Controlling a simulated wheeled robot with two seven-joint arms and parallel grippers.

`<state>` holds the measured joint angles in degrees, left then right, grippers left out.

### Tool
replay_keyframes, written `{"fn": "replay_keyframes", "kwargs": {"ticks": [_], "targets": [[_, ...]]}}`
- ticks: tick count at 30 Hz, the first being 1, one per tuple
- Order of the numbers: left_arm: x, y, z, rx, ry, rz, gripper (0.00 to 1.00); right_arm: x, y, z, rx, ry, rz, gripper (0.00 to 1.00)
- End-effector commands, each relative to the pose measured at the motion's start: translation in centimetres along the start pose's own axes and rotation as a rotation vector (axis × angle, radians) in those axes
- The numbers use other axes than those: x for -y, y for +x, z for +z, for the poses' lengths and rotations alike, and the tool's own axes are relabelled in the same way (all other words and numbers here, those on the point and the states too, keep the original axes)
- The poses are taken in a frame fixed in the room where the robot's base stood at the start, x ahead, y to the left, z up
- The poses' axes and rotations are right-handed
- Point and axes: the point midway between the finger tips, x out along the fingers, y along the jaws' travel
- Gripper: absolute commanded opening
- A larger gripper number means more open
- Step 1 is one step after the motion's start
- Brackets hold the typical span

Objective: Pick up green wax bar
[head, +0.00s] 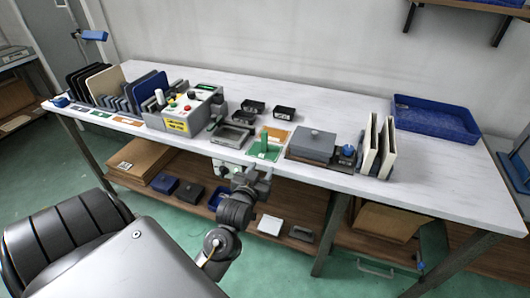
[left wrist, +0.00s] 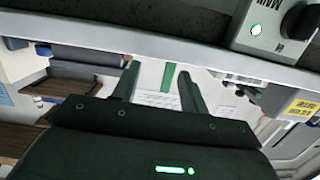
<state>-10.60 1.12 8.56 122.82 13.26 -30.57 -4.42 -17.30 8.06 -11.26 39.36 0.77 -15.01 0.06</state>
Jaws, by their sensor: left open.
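The green wax bar (head: 265,141) stands upright on a green-and-white marked patch (head: 275,154) near the front edge of the worktable. My left gripper (head: 257,173) is open and empty, in front of the table edge and just short of the bar. In the left wrist view its two fingers (left wrist: 158,82) are spread apart. A narrow green strip (left wrist: 167,75) shows between them, apparently the bar; that view looks upside down. My right gripper is not in view.
Left of the bar are a grey open tray (head: 233,136) and a control box with buttons (head: 188,108). Right of it are a grey lidded box (head: 313,144) and upright panels (head: 378,148). A blue tray (head: 437,118) lies at the back right.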

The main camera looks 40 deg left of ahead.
Motion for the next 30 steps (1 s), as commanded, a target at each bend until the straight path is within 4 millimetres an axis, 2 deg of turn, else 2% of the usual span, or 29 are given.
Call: {"fn": "replay_keyframes", "kwargs": {"ticks": [1,3,6,11,21,30], "targets": [[0.8,-0.1,-2.0,-0.053,-0.017,-0.024,0.44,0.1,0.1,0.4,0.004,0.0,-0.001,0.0],[1.5,-0.3,-3.7,-0.101,-0.03,-0.045,0.44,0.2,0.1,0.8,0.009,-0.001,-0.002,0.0],[2.1,-0.5,-5.0,-0.135,-0.038,-0.062,0.44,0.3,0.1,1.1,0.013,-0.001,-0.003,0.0],[2.2,-0.1,-5.3,-0.142,-0.039,-0.064,0.44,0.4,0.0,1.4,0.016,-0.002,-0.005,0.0],[2.4,4.6,-5.9,-0.14,-0.038,-0.063,0.44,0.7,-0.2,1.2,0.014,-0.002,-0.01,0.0],[2.6,5.8,-6.0,-0.139,-0.037,-0.063,0.44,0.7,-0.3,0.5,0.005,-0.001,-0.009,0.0]]}}
